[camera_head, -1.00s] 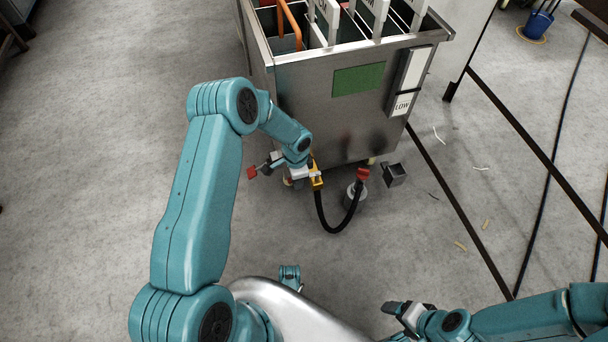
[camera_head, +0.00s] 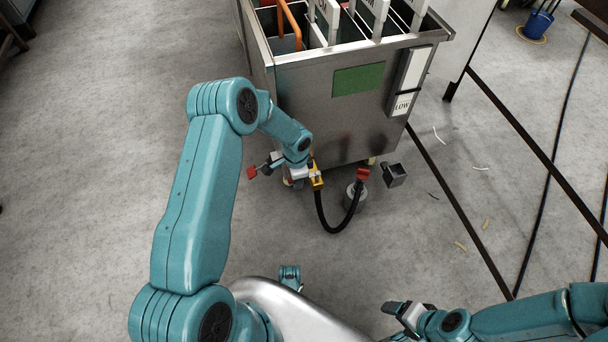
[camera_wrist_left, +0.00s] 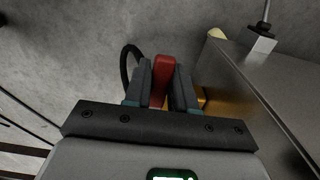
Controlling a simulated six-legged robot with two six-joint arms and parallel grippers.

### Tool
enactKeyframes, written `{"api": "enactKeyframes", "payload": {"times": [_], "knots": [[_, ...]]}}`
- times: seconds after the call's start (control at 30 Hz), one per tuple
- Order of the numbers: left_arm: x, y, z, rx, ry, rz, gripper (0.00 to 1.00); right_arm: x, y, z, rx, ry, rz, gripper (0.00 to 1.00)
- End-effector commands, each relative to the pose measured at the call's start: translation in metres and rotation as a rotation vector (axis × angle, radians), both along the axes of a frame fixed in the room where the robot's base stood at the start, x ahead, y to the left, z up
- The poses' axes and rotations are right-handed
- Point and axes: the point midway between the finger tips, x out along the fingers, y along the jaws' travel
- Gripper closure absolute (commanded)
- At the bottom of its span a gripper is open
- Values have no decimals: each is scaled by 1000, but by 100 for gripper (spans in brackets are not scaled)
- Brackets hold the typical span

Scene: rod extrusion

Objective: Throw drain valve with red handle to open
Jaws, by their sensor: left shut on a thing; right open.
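A red handle (camera_wrist_left: 163,78) stands between the fingers of my left gripper (camera_wrist_left: 161,88) in the left wrist view. The fingers are shut on it. A yellow fitting (camera_wrist_left: 201,97) shows just right of the fingers; it also shows in the head view (camera_head: 316,180), at the lower edge of the steel tank, with a black hose (camera_head: 327,222) hanging from it. In the head view my left gripper (camera_head: 300,173) is beside this fitting, and the wrist hides the held handle. My right gripper (camera_head: 396,310) is low in the head view, open and away from the tank.
The steel tank (camera_head: 330,112) stands on casters. The hose runs to a grey canister (camera_head: 355,196) with a red top (camera_head: 362,174). A small dark box (camera_head: 395,175) lies nearby. A red piece (camera_head: 252,173) shows left of my left wrist. Cables and scraps lie at right.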

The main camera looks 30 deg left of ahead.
Motion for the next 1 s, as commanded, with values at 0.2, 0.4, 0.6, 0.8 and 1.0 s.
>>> {"api": "enactKeyframes", "payload": {"times": [0.2, 0.4, 0.6, 0.8, 1.0], "knots": [[-2, -3, -3, 0, 1, 45, 100, 0, 0, -7, 0, 0, 0, 23], [-6, -8, -2, 1, 1, 154, 100, 0, 0, -16, 0, 0, 0, 23], [-7, -10, 0, 0, 1, 177, 100, 0, 0, -16, 0, 0, 0, 23], [-7, -10, -1, 0, 1, 182, 100, 0, 0, -17, 0, 0, 0, 23], [-10, -16, -4, 0, 1, 274, 100, 0, 0, -30, 0, 0, 0, 23]]}}
